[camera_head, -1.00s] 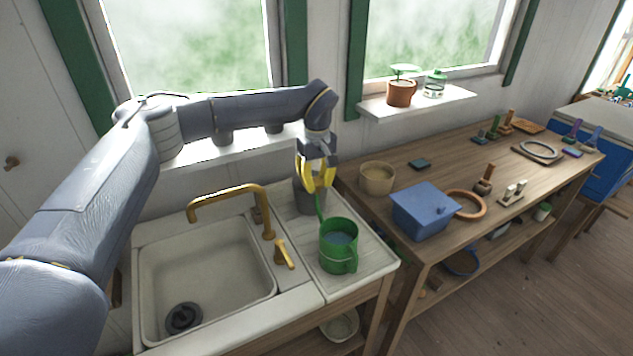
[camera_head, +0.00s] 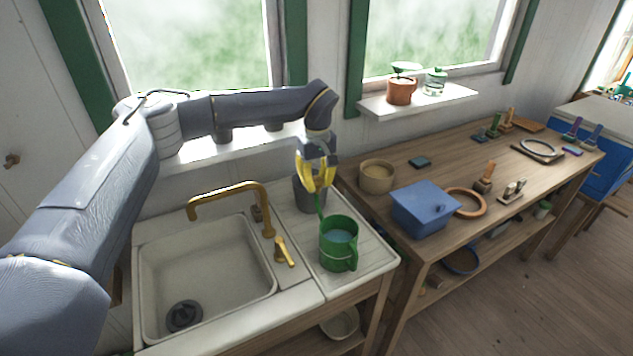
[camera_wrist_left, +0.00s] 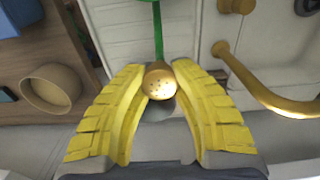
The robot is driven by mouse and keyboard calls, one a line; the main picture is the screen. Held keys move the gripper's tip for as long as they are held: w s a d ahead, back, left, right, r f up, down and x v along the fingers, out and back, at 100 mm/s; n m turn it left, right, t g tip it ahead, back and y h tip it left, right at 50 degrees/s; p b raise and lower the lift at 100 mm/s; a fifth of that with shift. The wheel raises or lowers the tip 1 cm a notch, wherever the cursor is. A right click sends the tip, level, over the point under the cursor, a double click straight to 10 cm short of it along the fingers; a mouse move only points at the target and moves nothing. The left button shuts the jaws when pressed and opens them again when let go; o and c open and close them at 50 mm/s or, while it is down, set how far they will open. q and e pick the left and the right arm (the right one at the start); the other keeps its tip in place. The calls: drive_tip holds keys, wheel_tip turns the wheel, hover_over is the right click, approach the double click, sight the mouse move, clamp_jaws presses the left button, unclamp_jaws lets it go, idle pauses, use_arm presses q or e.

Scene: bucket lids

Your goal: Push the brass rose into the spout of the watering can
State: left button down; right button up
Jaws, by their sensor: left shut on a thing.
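The green watering can (camera_head: 338,247) stands upright on the drainboard right of the sink, with water visible inside. Its thin green spout (camera_head: 319,207) points back toward my left gripper (camera_head: 316,189). In the left wrist view, the yellow fingers of my left gripper (camera_wrist_left: 160,88) are closed around the brass rose (camera_wrist_left: 160,82), a round head with small holes. The rose is in line with the end of the spout (camera_wrist_left: 158,35) and appears to meet it. I cannot tell how far it sits on the spout. My right gripper is not in view.
A grey pot (camera_head: 303,195) stands behind the spout, close to my left gripper. The brass tap (camera_head: 230,190) and sink (camera_head: 205,275) lie to the left. A tan bowl (camera_head: 377,177) and a blue box (camera_head: 424,208) stand on the wooden bench to the right.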

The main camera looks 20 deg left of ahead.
sight(317, 180)
use_arm(q)
drive_tip(key=shift+f, duration=0.8)
idle(1.1)
drive_tip(key=c, duration=1.1)
unclamp_jaws()
drive_tip(key=shift+c, duration=0.7)
drive_tip(key=shift+r, duration=0.1)
drive_tip(key=shift+r, duration=3.4)
drive_tip(key=shift+d, duration=0.1)
